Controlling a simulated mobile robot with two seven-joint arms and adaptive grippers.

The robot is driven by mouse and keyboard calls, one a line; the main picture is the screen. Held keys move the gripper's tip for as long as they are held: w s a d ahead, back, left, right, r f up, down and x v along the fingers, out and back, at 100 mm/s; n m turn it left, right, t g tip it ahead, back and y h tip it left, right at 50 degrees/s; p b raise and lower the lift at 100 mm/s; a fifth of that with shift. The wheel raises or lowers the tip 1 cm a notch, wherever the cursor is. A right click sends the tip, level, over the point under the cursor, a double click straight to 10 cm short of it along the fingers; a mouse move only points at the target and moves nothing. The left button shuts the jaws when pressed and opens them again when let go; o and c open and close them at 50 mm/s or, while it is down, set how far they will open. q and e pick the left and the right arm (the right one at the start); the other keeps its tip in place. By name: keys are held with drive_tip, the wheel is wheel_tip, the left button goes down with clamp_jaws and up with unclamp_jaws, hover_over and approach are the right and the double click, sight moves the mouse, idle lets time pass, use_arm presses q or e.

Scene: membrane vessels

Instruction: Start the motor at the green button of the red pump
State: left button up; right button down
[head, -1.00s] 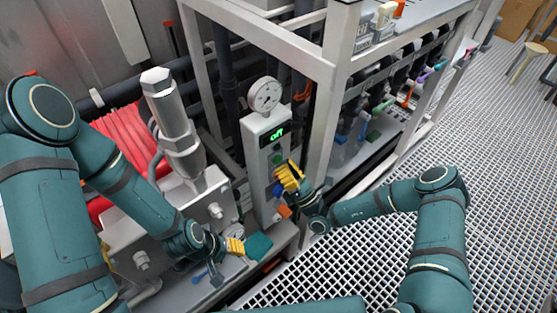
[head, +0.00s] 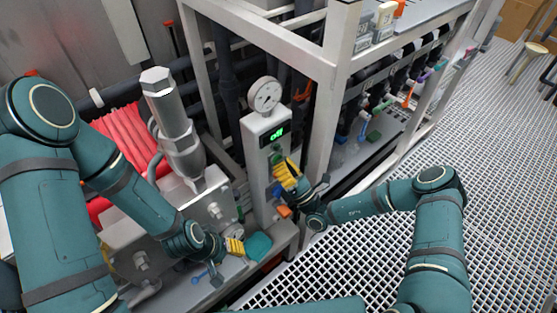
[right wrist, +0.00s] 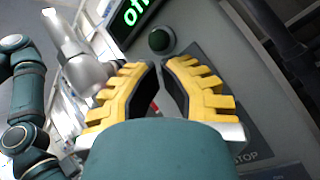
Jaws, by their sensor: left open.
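The red pump (head: 130,150) has a ribbed red motor body behind my left arm. Beside it stands a grey control post (head: 258,190) with a lit green display (head: 274,135) that reads "off". My left gripper (head: 238,246) is open and empty, low beside the pump's base.
A round gauge (head: 265,95) tops the post. A white frame upright (head: 322,130) stands close to its right. A steel valve-like cylinder (head: 172,120) rises between the pump and post. A "STOP" label (right wrist: 245,156) is low on the panel. Grated floor (head: 360,250) is open in front.

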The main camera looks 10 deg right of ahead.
drive_tip(key=shift+w+a, duration=0.1)
drive_tip(key=shift+w, duration=0.05)
idle(0.6)
drive_tip(key=shift+s+d+p, duration=0.3)
drive_tip(key=shift+s+d, duration=0.15)
drive_tip(key=shift+s, duration=0.25)
drive_tip(key=s+d, duration=0.1)
drive_tip(key=s+d+p, duration=0.1)
drive_tip(key=s, duration=0.2)
drive_tip(key=shift+s+d+p, duration=0.1)
drive_tip(key=shift+d+p, duration=0.2)
drive_tip(key=shift+d, duration=0.1)
idle(0.7)
